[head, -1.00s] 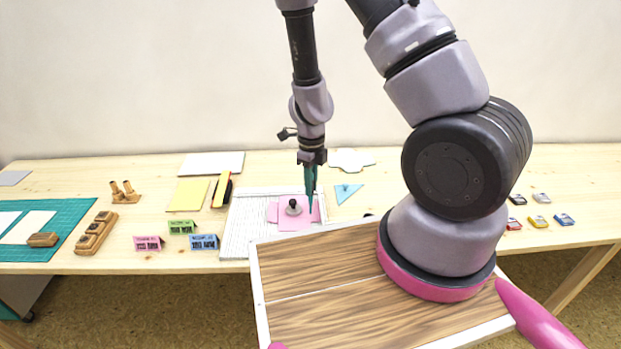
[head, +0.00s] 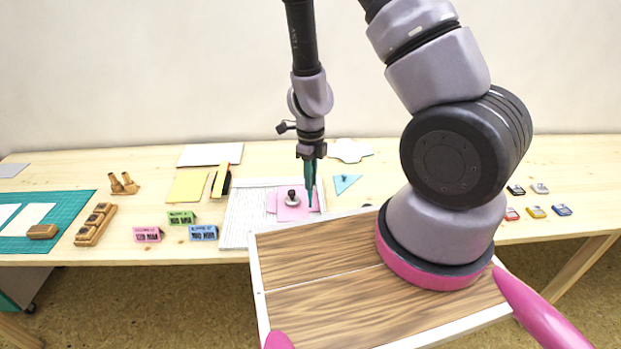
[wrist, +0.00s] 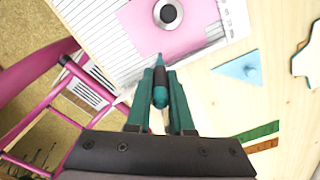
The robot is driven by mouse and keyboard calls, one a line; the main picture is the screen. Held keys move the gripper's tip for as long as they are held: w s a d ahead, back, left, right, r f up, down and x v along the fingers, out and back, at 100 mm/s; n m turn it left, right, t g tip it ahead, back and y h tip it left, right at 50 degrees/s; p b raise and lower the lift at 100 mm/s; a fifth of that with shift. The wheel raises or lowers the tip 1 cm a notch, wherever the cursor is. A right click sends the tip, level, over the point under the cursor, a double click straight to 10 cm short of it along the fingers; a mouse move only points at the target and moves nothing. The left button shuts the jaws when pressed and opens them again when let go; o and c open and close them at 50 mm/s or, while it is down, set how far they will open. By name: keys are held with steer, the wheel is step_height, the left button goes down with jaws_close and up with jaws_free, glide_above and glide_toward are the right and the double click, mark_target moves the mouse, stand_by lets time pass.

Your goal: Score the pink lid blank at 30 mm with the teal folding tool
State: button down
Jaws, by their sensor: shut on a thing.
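My gripper (head: 311,160) points down over the white grooved scoring board (head: 238,222). It is shut on the teal folding tool (head: 310,185), whose tip points down at the right part of the pink lid blank (head: 290,214). I cannot tell whether the tip touches the blank. The blank lies on the board with a round weight with a dark knob (head: 292,198) on it. In the wrist view the tool (wrist: 159,88) sits between the teal fingers, its tip at the near edge of the blank (wrist: 165,42); the weight (wrist: 168,13) is beyond.
A blue triangle (head: 346,183) lies right of the board. Yellow card (head: 187,187), small folded signs (head: 181,218) and a wooden block rack (head: 96,224) are to the left. Small inkpads (head: 536,212) are at the far right. My wood-topped base is in front of the table.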

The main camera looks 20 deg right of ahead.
steer(key=shift+f, duration=0.75)
stand_by(0.8)
steer(key=shift+w, duration=0.1)
steer(key=shift+w+d, duration=0.2)
steer(key=shift+w, duration=0.7)
steer(key=shift+w, duration=0.15)
steer(key=shift+w+d, duration=0.2)
steer(key=shift+w, duration=0.65)
steer(key=shift+w, duration=0.15)
steer(key=shift+w+d, duration=0.2)
steer(key=shift+w, duration=0.65)
steer(key=shift+w, duration=0.15)
steer(key=shift+w+d, duration=0.2)
steer(key=shift+w, duration=0.6)
